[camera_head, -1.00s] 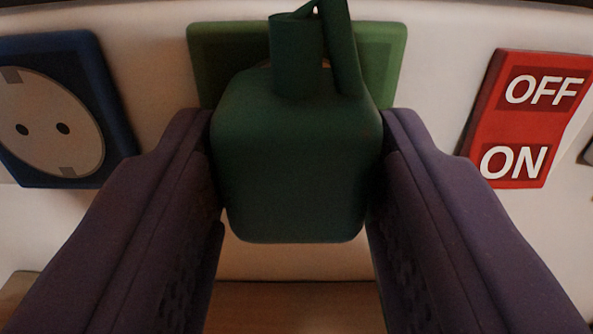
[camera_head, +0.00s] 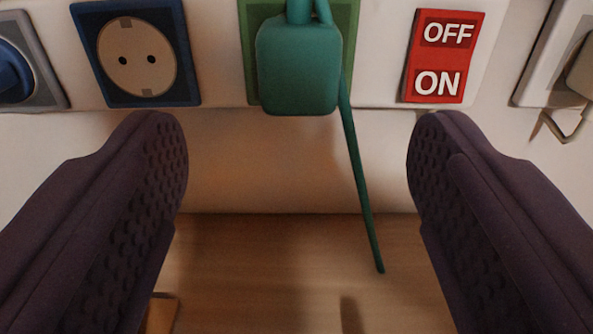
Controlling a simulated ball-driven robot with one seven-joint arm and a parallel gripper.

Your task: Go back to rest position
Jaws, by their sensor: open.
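My gripper (camera_head: 297,150) is open and empty, with its two dark purple fingers wide apart at the left and right of the view. Ahead of it, between and above the fingertips, a green plug (camera_head: 298,68) sits against a green socket plate (camera_head: 348,25) on the white wall. The fingers do not touch the plug. A thin green cable (camera_head: 358,180) hangs down from behind the plug. The top of the plug is cut off by the frame.
On the wall are a blue-framed socket (camera_head: 137,55), a red OFF/ON switch (camera_head: 443,57), a grey-framed socket with a blue plug (camera_head: 14,72) and a white plate (camera_head: 540,60) at right. A wooden surface (camera_head: 270,275) lies below, mostly clear.

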